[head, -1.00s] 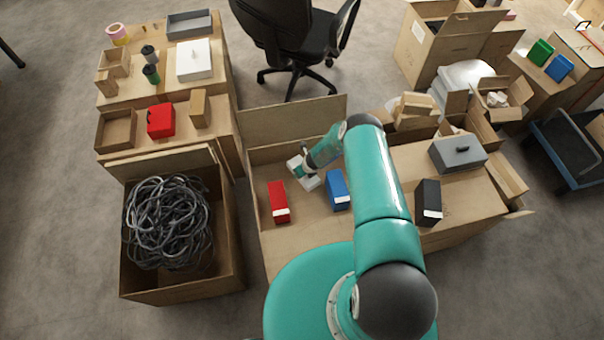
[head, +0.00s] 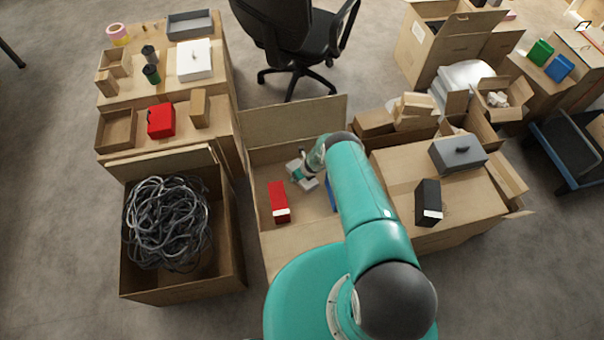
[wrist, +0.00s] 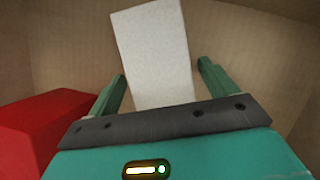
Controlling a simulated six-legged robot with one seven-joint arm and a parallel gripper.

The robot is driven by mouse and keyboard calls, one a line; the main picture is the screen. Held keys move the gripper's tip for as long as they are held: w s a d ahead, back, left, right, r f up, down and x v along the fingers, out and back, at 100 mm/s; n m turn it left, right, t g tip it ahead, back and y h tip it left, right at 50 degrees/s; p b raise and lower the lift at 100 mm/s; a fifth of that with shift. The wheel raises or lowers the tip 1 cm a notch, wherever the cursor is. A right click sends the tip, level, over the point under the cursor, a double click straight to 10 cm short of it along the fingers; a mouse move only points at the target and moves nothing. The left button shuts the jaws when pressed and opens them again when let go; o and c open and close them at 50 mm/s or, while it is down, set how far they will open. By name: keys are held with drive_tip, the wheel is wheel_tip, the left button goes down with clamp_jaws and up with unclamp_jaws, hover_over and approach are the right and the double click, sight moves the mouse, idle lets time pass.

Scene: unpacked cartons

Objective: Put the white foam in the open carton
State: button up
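The white foam (wrist: 154,55) is a pale block between the two fingers of my gripper (wrist: 161,84) in the wrist view. The fingers stand apart, with a gap on the right side of the foam, and do not look shut on it. In the head view the foam (head: 309,184) shows partly beneath my gripper (head: 300,171), inside the open carton (head: 290,112), near its back. Whether the foam rests on the carton floor is hard to tell.
A red box (head: 279,202) lies in the carton left of my gripper; it also shows in the wrist view (wrist: 40,130). A blue box (head: 331,194) is mostly behind my arm. A carton of cables (head: 235,270) stands left. A dark box (head: 428,198) lies right.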

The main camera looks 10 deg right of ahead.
drive_tip(key=shift+r, duration=0.15)
drive_tip(key=v, duration=1.2)
drive_tip(key=w+a+r+n+t+y, duration=0.1)
drive_tip(key=w+r+n, duration=0.3)
drive_tip(key=r, duration=0.7)
drive_tip(key=w+a+r+n, duration=0.15)
drive_tip(key=r+n, duration=0.35)
drive_tip(key=r, duration=0.7)
drive_tip(key=s+a+r+n, duration=0.1)
drive_tip(key=s+r+n, duration=0.2)
drive_tip(key=r+n, duration=1.05)
drive_tip(key=s+a+r+n+h, duration=0.1)
drive_tip(key=s+r, duration=0.6)
drive_tip(key=r, duration=0.4)
drive_tip(key=s+r+n, duration=0.1)
drive_tip(key=s+r, duration=0.6)
drive_tip(key=r, duration=0.4)
drive_tip(key=s+d+r+n+h, duration=0.1)
drive_tip(key=s+r+n, duration=0.2)
drive_tip(key=s, duration=0.6)
drive_tip(key=s+d+r+n, duration=0.1)
drive_tip(key=s+r+n, duration=0.3)
drive_tip(key=s, duration=0.6)
drive_tip(key=shift+s+d+h, duration=0.25)
drive_tip(key=shift+h, duration=0.15)
